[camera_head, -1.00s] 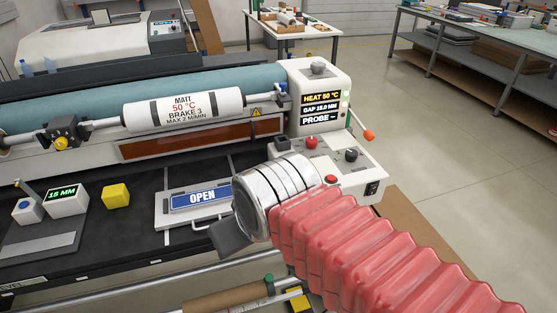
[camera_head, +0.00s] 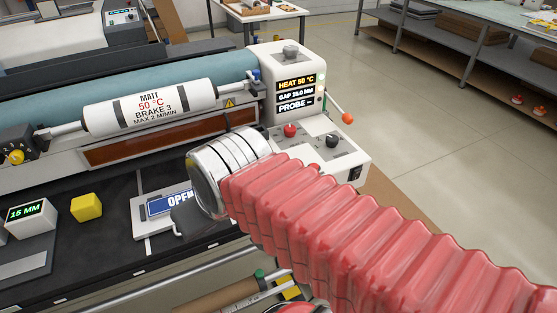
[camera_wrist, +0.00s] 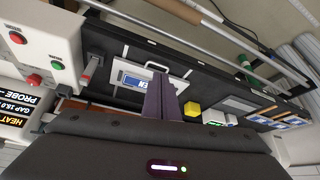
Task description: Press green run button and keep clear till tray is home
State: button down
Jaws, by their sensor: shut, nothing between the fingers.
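In the wrist view the fingers (camera_wrist: 160,95) point over the tray, away from the green button.
A display (camera_head: 296,92) reads HEAT 50 °C above the panel. A roller (camera_head: 150,107) runs along the machine behind the bench. A yellow block (camera_head: 86,207) and a 15 MM gauge (camera_head: 28,217) sit left of the tray. An orange-tipped lever (camera_head: 347,118) sticks out at right.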

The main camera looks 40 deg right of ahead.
jog(key=w+d+m+t, duration=0.2)
jog(key=w+d+m, duration=0.3)
jog(key=w+d, duration=0.65)
jog(key=w+d+m+h, duration=0.1)
jog(key=d+m, duration=0.2)
jog(key=d, duration=0.7)
jog(key=w+d+f+m+t, duration=0.1)
jog(key=d+m, duration=0.2)
jog(key=d, duration=0.7)
jog(key=shift+w+h, duration=0.4)
jog(key=shift+f, duration=0.15)
jog(key=shift+f, duration=4.25)
jog(key=shift+f, duration=0.1)
jog(key=shift+w+a+f, duration=0.1)
jog(key=shift+f, duration=0.2)
